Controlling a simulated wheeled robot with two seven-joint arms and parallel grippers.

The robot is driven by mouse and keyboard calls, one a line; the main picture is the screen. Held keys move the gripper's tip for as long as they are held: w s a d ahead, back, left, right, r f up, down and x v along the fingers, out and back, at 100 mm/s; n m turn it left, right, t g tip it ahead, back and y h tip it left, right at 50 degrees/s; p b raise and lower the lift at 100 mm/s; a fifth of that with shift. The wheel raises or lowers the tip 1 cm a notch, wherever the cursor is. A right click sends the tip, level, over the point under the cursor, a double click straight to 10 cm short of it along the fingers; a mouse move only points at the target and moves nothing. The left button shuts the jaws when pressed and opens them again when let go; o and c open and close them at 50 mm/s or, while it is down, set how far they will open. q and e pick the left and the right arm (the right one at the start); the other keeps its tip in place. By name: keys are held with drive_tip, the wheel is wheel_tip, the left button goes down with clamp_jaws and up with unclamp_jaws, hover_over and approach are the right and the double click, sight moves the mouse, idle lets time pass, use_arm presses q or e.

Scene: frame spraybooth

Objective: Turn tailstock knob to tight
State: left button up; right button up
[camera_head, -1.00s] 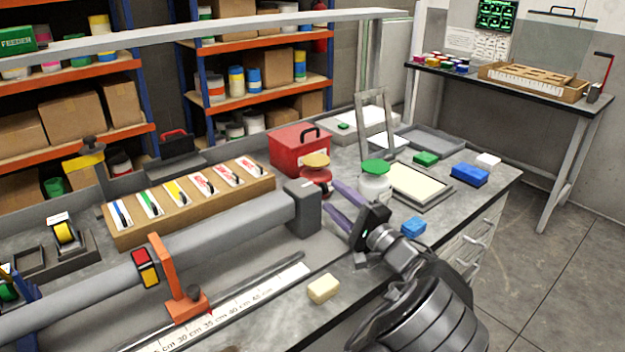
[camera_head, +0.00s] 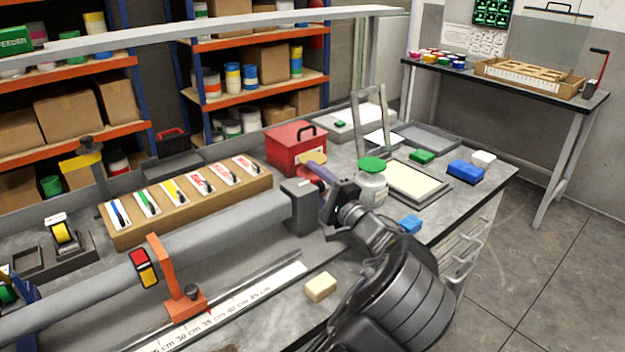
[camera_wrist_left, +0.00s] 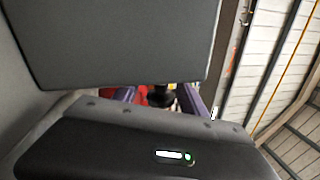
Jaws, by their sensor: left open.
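The tailstock is the dark grey block (camera_head: 300,208) at the right end of the long grey tube, in the head view. My left gripper (camera_head: 318,176) is at the block's right side, its purple fingers pointing toward the back left. The left wrist view shows the fingers apart (camera_wrist_left: 158,98), with a black knob-like part (camera_wrist_left: 160,94) showing between them. I cannot tell whether they touch it. A large grey surface fills the top of that view. In the head view the gripper and block hide the knob. My right gripper is out of view.
Close behind the fingers are a tan-lidded item (camera_head: 312,157), a red toolbox (camera_head: 295,148) and a green-lidded jar (camera_head: 371,185). An orange bracket (camera_head: 170,280) stands at left.

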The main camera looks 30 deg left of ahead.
use_arm(q)
drive_tip(key=shift+c, duration=0.5)
clamp_jaws()
drive_tip(key=h+p, duration=0.2)
drive_tip(key=g+h+p, duration=0.1)
drive_tip(key=p, duration=0.1)
drive_tip(key=shift+f+h, duration=0.2)
drive_tip(key=shift+h, duration=0.2)
drive_tip(key=shift+s+d+f+g+h+p, duration=0.1)
drive_tip(key=shift+f+g+h+p, duration=0.3)
drive_tip(key=shift+h+p, duration=0.75)
drive_tip(key=shift+f+h, duration=0.3)
drive_tip(key=shift+h, duration=0.15)
